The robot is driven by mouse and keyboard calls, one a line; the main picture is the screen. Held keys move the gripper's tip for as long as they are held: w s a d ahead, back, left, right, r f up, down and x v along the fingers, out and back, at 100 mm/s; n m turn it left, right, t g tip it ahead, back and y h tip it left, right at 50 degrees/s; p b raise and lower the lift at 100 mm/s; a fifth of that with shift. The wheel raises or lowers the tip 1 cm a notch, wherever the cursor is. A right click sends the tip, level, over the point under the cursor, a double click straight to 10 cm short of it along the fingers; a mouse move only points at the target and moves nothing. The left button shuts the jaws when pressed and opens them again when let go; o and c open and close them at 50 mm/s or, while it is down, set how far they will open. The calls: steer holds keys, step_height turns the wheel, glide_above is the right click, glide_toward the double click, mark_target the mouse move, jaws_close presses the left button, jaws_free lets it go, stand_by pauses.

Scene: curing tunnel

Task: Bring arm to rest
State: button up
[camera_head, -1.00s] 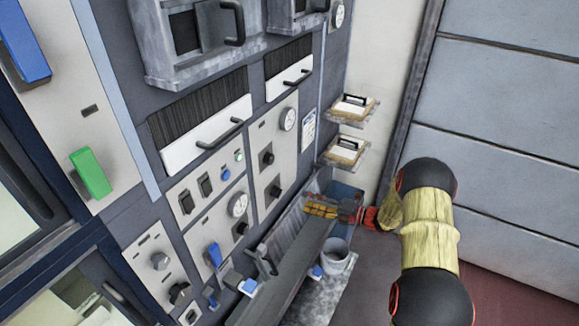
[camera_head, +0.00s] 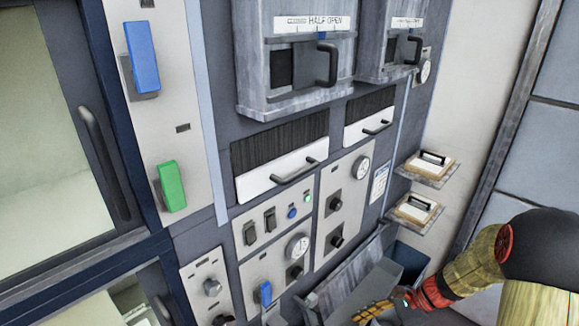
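My arm (camera_head: 468,278), with yellowish sleeves and black joints, comes in from the lower right. My gripper (camera_head: 378,310) is at the bottom of the view, over the grey trough area in front of the machine. Its orange-yellow fingers point left. They are small and partly cut by the lower edge, so I cannot tell whether they are open or shut, or whether they hold anything.
The tunnel's front panel has a blue handle (camera_head: 142,56), a green handle (camera_head: 172,186) and a hatch marked "HALF OPEN" (camera_head: 309,62). Two small shelves (camera_head: 427,170) with clipboards stick out at right. A grey trough (camera_head: 350,270) juts out below. The pale wall at right is bare.

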steer(key=s+a+r+n+t+h+b, duration=0.1)
steer(key=s+r+n+t+h+b, duration=0.2)
steer(key=s+n+b, duration=0.5)
steer(key=s+a+r+n+t+h+b, duration=0.1)
steer(key=s+r+n+t+h+b, duration=0.1)
steer(key=s+r+n+h+b, duration=0.4)
steer(key=s+n+b, duration=0.2)
steer(key=s+n, duration=0.1)
steer(key=shift+a+t, duration=0.25)
steer(key=shift+t, duration=0.15)
